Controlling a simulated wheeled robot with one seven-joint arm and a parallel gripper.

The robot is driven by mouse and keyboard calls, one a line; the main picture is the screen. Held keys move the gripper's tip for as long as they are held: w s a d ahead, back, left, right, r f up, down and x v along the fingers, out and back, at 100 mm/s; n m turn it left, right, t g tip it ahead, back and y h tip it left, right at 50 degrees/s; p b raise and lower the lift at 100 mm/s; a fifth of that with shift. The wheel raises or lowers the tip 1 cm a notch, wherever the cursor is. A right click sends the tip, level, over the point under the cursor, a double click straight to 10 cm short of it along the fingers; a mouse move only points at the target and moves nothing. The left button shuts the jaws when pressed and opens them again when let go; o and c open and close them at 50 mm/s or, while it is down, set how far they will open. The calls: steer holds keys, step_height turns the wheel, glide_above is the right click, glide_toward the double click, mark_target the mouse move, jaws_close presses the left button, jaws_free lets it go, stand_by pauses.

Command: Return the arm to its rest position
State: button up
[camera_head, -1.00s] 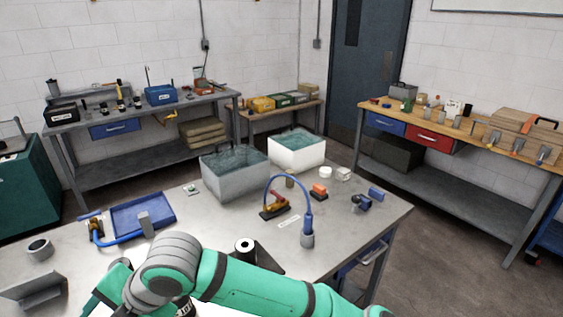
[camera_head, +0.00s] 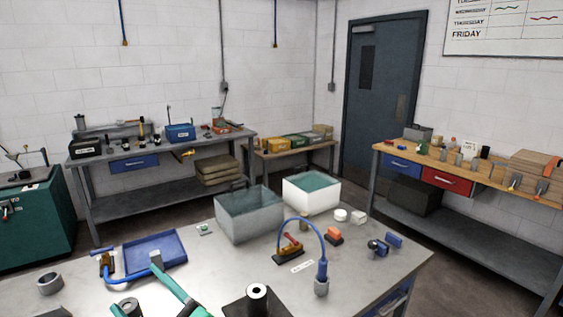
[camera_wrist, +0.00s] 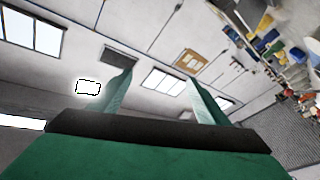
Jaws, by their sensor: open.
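My gripper (camera_wrist: 160,82) shows in the wrist view with its two green fingers spread wide apart and nothing between them. Behind them are the walls, windows and bright panels of the room, with no work surface near the fingers. The rest of the arm is out of that frame.
Benches with tools stand along the walls. Bare tabletop lies between the tray and hose.

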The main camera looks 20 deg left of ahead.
steer(key=d+f+m+t+h, duration=1.1)
steer(key=d+f+m+h, duration=0.2)
steer(key=d+f+m, duration=0.6)
steer(key=s+d+f+g+h, duration=0.1)
steer(key=s+d+f+h, duration=0.1)
steer(key=s+d+f, duration=0.2)
steer(key=s+d+f+h, duration=0.2)
steer(key=s+d+f, duration=0.2)
steer(key=s+d, duration=0.5)
steer(key=s+d+f+g+h, duration=0.1)
steer(key=s+d+f+h, duration=0.1)
steer(key=s+d+f, duration=0.2)
steer(key=s+d, duration=0.3)
steer(key=s, duration=0.3)
steer(key=shift+m+g, duration=0.3)
